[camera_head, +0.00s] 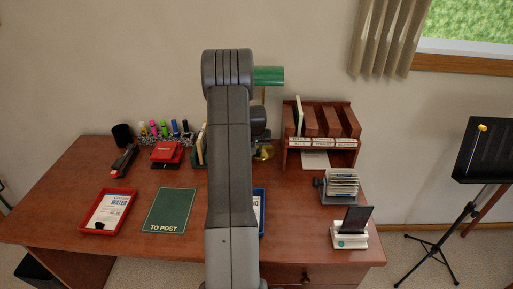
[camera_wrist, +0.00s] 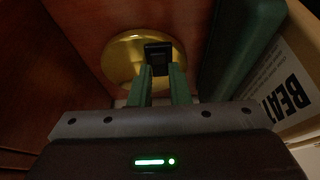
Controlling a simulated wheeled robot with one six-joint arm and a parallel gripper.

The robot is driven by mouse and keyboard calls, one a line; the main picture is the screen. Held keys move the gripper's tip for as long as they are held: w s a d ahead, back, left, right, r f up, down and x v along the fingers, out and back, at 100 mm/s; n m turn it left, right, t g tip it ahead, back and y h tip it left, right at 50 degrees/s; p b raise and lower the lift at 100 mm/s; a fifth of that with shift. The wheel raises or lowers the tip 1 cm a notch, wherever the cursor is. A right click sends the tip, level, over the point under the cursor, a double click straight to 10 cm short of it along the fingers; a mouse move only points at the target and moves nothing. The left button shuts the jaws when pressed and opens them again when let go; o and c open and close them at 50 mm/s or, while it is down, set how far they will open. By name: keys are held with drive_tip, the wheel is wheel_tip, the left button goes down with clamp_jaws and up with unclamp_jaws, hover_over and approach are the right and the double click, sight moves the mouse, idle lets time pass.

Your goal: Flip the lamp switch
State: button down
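The lamp shows in the head view as a green shade (camera_head: 269,75) on a thin brass stem, with a brass base (camera_head: 265,154) on the desk, partly hidden by my arm. In the wrist view the round brass base (camera_wrist: 122,62) carries a small black switch (camera_wrist: 158,50). My gripper (camera_wrist: 162,72) has its two green fingers apart with a gap between them. The fingertips are at the switch's near end, one toward each side. I cannot tell whether they touch it.
A dark green upright piece (camera_wrist: 240,45) and a sheet with large letters (camera_wrist: 285,85) stand close on the right in the wrist view. A wooden sorter (camera_head: 320,160) is right of the lamp. A card holder (camera_head: 340,187), red tray (camera_head: 107,212) and green mat (camera_head: 169,211) lie on the desk.

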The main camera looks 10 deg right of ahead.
drive_tip(key=shift+w+r, duration=0.1)
drive_tip(key=shift+w+r+g+p, duration=0.15)
drive_tip(key=shift+g+p, duration=0.45)
drive_tip(key=shift+p, duration=0.4)
drive_tip(key=shift+w+d+f+g+y+p, duration=0.15)
drive_tip(key=shift+w+g+y+p, duration=0.1)
drive_tip(key=shift+g+p, duration=0.45)
drive_tip(key=shift+w+f+g+y+p, duration=0.15)
drive_tip(key=shift+g+p, duration=0.25)
drive_tip(key=shift+g, duration=0.5)
drive_tip(key=c, duration=1.4)
unclamp_jaws()
drive_tip(key=shift+o, duration=0.2)
